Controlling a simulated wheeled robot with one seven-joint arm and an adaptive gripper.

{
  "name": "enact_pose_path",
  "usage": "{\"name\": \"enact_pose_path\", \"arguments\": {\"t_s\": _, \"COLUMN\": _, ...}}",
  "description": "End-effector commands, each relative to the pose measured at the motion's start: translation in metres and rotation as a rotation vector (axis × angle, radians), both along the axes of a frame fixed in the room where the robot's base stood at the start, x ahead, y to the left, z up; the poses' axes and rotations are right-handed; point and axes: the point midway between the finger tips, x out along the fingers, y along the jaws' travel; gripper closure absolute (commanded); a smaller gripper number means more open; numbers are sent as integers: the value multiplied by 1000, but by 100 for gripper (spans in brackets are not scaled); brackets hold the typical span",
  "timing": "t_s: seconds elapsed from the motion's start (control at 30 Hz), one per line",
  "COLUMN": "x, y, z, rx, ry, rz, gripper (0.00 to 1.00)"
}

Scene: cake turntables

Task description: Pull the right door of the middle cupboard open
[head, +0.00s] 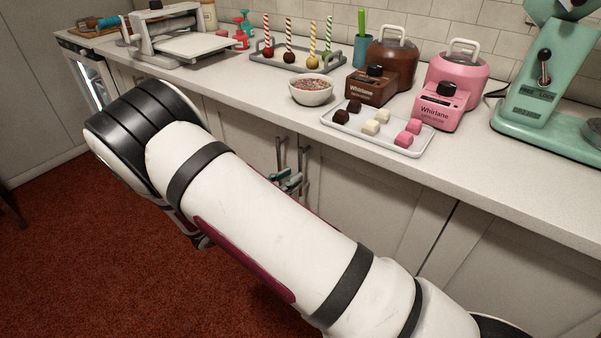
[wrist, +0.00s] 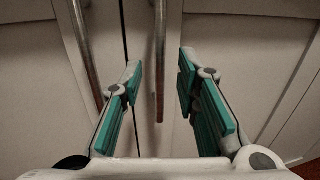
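The right door (head: 372,205) of the middle cupboard looks closed, with a vertical metal bar handle (head: 304,160) near its left edge. That handle (wrist: 160,62) also shows in the wrist view. My gripper (wrist: 160,70) is open, with its teal-padded fingers on either side of the right handle. I see a gap between the handle and each finger. In the head view my gripper (head: 289,182) is low by the handles, mostly hidden behind my arm.
The left door (head: 245,127) has its own bar handle (wrist: 84,50), just outside my left finger. The counter (head: 250,92) above holds a white tray (head: 378,137) of sweets, a sprinkle bowl (head: 311,90) and a pink machine (head: 448,92). Red carpet (head: 110,240) lies below.

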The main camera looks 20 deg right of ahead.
Motion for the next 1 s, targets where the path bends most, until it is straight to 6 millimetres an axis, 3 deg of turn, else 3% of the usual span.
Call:
{"name": "enact_pose_path", "arguments": {"t_s": 0.1, "x": 8, "y": -19, "z": 0, "rx": 0, "ry": -1, "rz": -3, "gripper": 71}}
{"name": "enact_pose_path", "arguments": {"t_s": 0.3, "x": 17, "y": -37, "z": 0, "rx": 1, "ry": -2, "rz": -1, "gripper": 71}}
{"name": "enact_pose_path", "arguments": {"t_s": 0.67, "x": 19, "y": -41, "z": 0, "rx": 2, "ry": -1, "rz": 0, "gripper": 71}}
{"name": "enact_pose_path", "arguments": {"t_s": 0.8, "x": 19, "y": -41, "z": 0, "rx": 2, "ry": -1, "rz": 0, "gripper": 98}}
{"name": "enact_pose_path", "arguments": {"t_s": 1.0, "x": 19, "y": -41, "z": 0, "rx": 2, "ry": -1, "rz": 0, "gripper": 100}}
